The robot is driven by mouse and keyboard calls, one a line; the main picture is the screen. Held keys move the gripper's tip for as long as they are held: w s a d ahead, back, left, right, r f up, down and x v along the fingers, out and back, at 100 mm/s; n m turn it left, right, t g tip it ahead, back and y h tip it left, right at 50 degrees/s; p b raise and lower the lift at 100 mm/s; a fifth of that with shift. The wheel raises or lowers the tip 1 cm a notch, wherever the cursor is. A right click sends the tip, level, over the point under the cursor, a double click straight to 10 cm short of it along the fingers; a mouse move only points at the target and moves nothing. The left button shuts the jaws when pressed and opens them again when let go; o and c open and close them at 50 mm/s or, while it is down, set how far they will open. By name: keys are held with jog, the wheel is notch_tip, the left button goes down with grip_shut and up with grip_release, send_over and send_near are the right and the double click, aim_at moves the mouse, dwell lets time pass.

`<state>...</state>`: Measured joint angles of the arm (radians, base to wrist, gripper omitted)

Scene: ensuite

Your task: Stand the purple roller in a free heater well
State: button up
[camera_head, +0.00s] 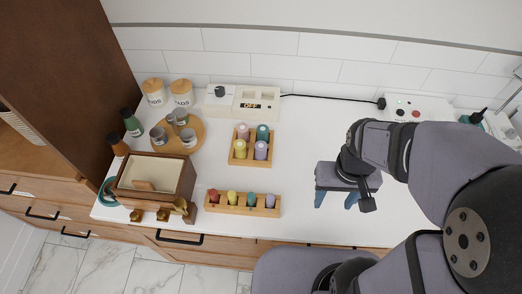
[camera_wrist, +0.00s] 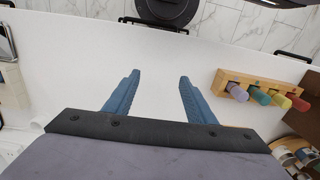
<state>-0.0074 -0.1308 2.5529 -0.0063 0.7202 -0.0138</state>
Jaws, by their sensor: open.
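A purple roller (camera_head: 270,201) stands at the right end of a wooden rack (camera_head: 228,209) at the counter's front; it also shows in the wrist view (camera_wrist: 237,92). A second, paler purple roller (camera_head: 261,150) sits in a square wooden tray (camera_head: 238,161). The cream heater (camera_head: 222,104) is at the back wall, with a dark knob and a display reading OFF. Its wells are too small to tell whether they are free. My gripper (camera_head: 336,201) is open and empty over the bare counter, right of the rack; its blue fingers also show in the wrist view (camera_wrist: 160,77).
A black cable runs right from the heater to a white panel (camera_head: 418,102).

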jog(key=w+a+r+n+h+p, duration=0.25)
jog(key=w+a+n, duration=0.6)
jog(key=n, duration=0.45)
jog(key=n+t+p, duration=0.1)
jog(key=n+t, duration=0.2)
jog(key=n, duration=1.1)
send_near(261, 145)
jog(key=f, duration=0.1)
jog(key=shift+w+d+f+h+p, duration=0.15)
jog(key=shift+f+p, duration=0.1)
jog(key=shift+f, duration=0.3)
jog(key=shift+w+d+f+h+p, duration=0.15)
jog(key=shift+f+p, duration=0.15)
jog(key=shift+f, duration=0.2)
jog(key=shift+w+f+h+p, duration=0.15)
jog(key=shift+f+p, duration=0.1)
jog(key=shift+f, duration=0.3)
jog(key=shift+p+x, duration=0.55)
jog(key=shift+x, duration=1.5)
jog(key=c, duration=1.1)
